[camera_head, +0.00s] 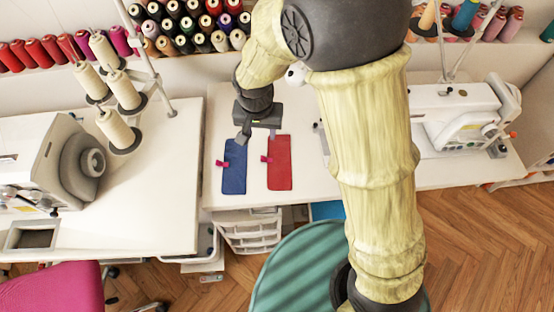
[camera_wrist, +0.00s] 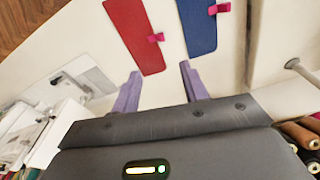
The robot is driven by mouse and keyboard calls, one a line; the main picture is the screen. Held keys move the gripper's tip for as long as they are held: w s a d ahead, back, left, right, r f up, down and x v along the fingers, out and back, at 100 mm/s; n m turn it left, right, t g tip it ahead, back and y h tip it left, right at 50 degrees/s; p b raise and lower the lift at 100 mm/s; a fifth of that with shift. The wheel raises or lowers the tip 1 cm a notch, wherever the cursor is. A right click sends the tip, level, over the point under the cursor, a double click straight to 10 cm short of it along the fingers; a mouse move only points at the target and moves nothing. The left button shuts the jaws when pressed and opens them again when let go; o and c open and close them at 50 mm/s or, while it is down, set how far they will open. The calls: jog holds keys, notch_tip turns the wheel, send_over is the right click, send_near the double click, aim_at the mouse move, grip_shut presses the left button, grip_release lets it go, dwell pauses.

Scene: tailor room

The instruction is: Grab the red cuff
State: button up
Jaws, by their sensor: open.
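The red cuff (camera_head: 280,165) lies flat on the white table, with a small pink clip at its left edge. It also shows in the wrist view (camera_wrist: 132,33), at the top, with the clip at its right edge. A blue cuff (camera_head: 234,168) with a pink clip lies beside it, to the left in the head view and to the right in the wrist view (camera_wrist: 198,24). My gripper (camera_head: 258,134) is open and empty near the far ends of the cuffs. In the wrist view its two purple fingers (camera_wrist: 160,84) are apart, with the near end of the red cuff ahead of them.
A white sewing machine (camera_head: 455,118) stands on the right of the table. Another machine (camera_head: 45,160) and cream thread cones (camera_head: 116,127) are at left. Thread spools (camera_head: 195,22) line the back. A white drawer unit (camera_head: 250,232) is below the table. Table around the cuffs is clear.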

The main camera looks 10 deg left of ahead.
send_over(263, 156)
jog(key=f, duration=0.9)
jog(key=shift+s+d+f, duration=0.1)
jog(key=shift+s+d, duration=0.05)
jog(key=shift+s, duration=0.2)
jog(key=shift+w+f+p, duration=0.2)
jog(key=shift+f+p, duration=0.05)
jog(key=shift+f, duration=1.05)
jog(key=shift+w+f+p, duration=0.15)
jog(key=shift+f+p, duration=0.05)
jog(key=shift+f, duration=1.1)
jog(key=shift+c, duration=0.2)
grip_shut()
